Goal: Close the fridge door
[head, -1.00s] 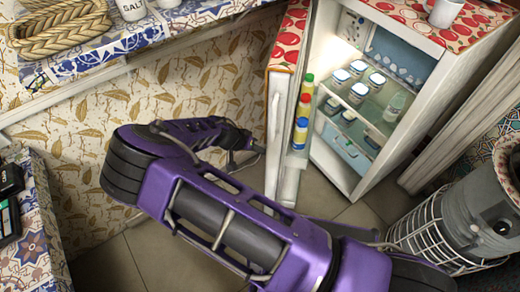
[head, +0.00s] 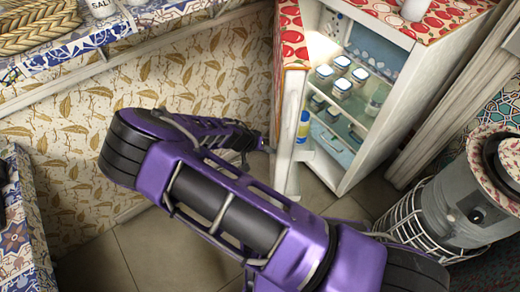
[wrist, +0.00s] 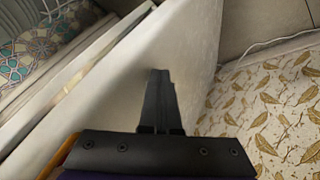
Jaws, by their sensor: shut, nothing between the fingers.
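The small white fridge (head: 400,120) has a red patterned top and stands open, with jars showing on its shelves. Its door (head: 289,120) is seen nearly edge-on, standing out from the fridge's left side, with a gap between it and the cabinet. In the head view my gripper is mostly hidden behind my purple arm, near the door's outer side. In the wrist view my gripper (wrist: 160,85) is shut and empty, with its fingers against or very close to the white door panel (wrist: 190,50); I cannot tell whether they touch.
A yellow and blue bottle (head: 303,127) shows in the door's shelf. A grey cylindrical appliance in a white wire frame (head: 400,225) stands right of the fridge. A tiled counter (head: 80,50) with a basket (head: 35,22) is at upper left. Tiled floor (head: 165,255) is open below.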

